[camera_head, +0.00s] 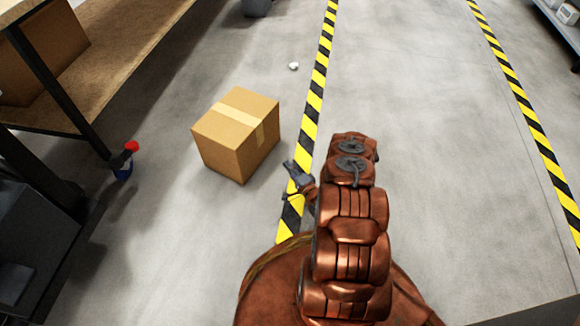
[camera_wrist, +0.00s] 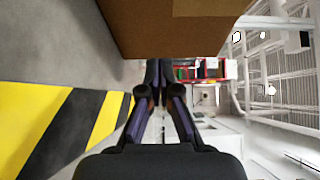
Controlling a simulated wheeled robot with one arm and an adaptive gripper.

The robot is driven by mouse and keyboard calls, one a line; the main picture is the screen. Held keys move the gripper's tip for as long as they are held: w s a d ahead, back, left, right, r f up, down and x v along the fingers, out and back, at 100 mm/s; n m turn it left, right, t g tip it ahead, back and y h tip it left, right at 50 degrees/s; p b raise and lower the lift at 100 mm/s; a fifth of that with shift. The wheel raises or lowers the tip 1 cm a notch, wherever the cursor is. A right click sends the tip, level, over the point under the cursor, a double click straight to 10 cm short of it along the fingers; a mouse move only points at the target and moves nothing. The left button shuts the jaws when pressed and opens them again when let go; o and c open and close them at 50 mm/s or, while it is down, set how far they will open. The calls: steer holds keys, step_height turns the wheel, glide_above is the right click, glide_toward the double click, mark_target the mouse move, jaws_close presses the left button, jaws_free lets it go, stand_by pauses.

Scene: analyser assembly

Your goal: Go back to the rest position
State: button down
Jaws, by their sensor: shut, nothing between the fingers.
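My copper-coloured arm (camera_head: 350,235) rises from my base at the bottom centre of the head view, folded upward. My gripper (camera_head: 290,166) sticks out to the left of the arm, over the left yellow-black floor stripe. In the wrist view, the two fingers of my gripper (camera_wrist: 160,70) come together at their tips, with nothing between them. A closed cardboard box (camera_head: 236,135) stands on the floor to the left of my gripper. The box (camera_wrist: 170,25) also fills the top of the wrist view, beyond the fingertips. I cannot tell the exact gap.
A wooden shelf (camera_head: 120,60) with dark metal legs stands at the left. A small blue and red item (camera_head: 126,162) is by its leg. A small white object (camera_head: 293,66) lies on the floor. The floor between the two striped lines is clear.

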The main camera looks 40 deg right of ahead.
steer(key=shift+s, duration=0.45)
